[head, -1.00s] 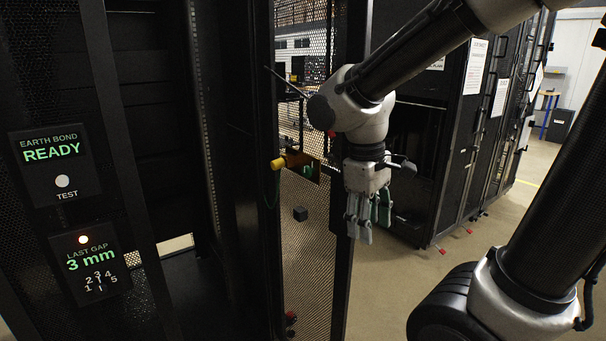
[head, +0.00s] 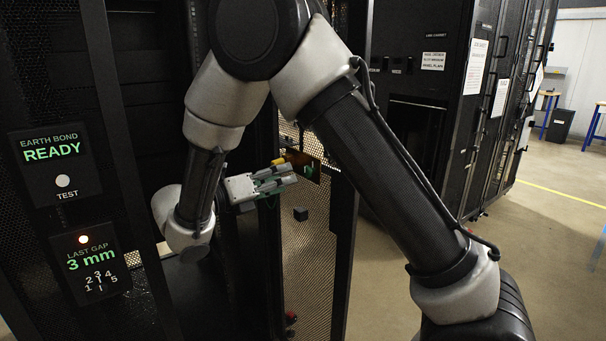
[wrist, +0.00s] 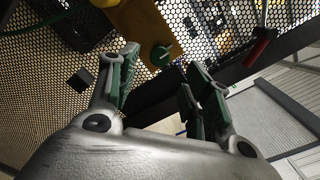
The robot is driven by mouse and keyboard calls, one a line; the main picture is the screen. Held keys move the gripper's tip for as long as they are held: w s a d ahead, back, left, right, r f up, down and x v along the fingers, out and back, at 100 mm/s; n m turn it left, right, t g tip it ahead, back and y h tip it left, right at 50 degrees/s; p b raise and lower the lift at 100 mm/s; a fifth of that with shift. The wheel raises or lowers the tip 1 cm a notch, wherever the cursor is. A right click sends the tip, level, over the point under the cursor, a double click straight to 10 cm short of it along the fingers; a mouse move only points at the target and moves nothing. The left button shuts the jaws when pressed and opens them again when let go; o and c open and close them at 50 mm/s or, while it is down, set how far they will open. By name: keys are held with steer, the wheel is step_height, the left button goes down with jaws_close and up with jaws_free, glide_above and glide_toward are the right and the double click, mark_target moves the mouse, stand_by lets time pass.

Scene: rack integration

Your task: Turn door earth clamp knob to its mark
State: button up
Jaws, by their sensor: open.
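The earth clamp is an amber plate (head: 313,169) on the mesh door, with a yellow end (head: 279,161) at its left. In the wrist view the amber plate (wrist: 148,22) carries a small round green knob (wrist: 160,54) with a pale line across it. Whether that line meets a mark is too small to tell. My gripper (head: 290,175) is open and empty, pointing right at the clamp in the head view. In the wrist view its green-padded fingers (wrist: 160,78) spread below and to either side of the knob, apparently not touching it.
The mesh door (head: 306,240) has a small black block (head: 300,214) below the clamp; it also shows in the wrist view (wrist: 80,80). A red-handled item (wrist: 261,46) is at upper right there. Panels read EARTH BOND READY (head: 52,160) and LAST GAP 3 mm (head: 95,265).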

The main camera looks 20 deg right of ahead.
mark_target(305, 172)
steer(key=x, duration=0.7)
steer(key=shift+d, duration=0.15)
steer(key=c, duration=1.1)
